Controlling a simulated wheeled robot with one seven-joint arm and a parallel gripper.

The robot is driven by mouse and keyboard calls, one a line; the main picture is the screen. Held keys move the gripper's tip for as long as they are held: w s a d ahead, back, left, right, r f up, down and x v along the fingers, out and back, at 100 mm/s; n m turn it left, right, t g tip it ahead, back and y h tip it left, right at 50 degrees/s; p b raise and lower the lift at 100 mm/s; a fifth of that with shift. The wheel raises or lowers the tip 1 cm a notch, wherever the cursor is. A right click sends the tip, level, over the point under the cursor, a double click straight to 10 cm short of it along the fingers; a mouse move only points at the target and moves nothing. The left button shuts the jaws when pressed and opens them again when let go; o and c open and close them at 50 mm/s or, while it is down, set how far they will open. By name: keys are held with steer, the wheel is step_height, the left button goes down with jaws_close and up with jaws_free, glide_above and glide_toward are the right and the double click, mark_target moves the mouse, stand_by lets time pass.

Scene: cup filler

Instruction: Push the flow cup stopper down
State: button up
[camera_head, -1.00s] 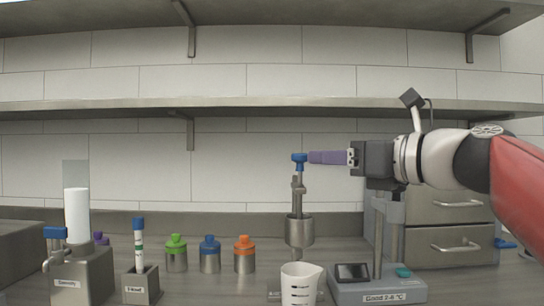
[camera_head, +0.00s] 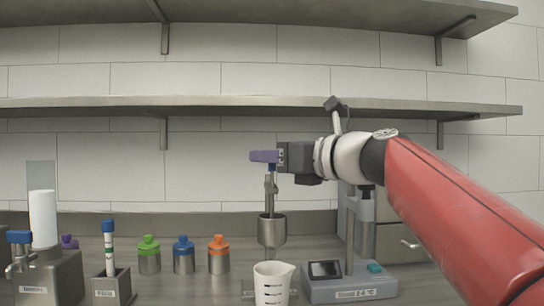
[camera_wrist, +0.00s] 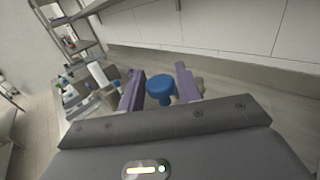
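The stem rises from the metal flow cup (camera_head: 272,230), and the knob stands well above the cup's rim. My gripper (camera_head: 257,156) is level with the knob, reaching in from the right. In the wrist view the blue knob (camera_wrist: 160,87) lies between the two parted purple fingers of my gripper (camera_wrist: 159,70). Whether either finger touches it cannot be told. A white measuring beaker (camera_head: 272,283) stands below the cup.
A grey device (camera_head: 350,290) with a display and a post stands right of the beaker. Green (camera_head: 149,257), blue (camera_head: 184,257) and orange (camera_head: 218,257) capped bottles stand to the left. A shelf (camera_head: 220,106) runs along the wall above my gripper.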

jaws_close()
steer(key=shift+f+b, duration=0.75)
steer(key=shift+f, duration=0.9)
steer(key=shift+o, duration=1.8)
jaws_free()
steer(key=v, duration=0.7)
steer(key=shift+s+d, duration=0.3)
steer(key=shift+r, duration=0.1)
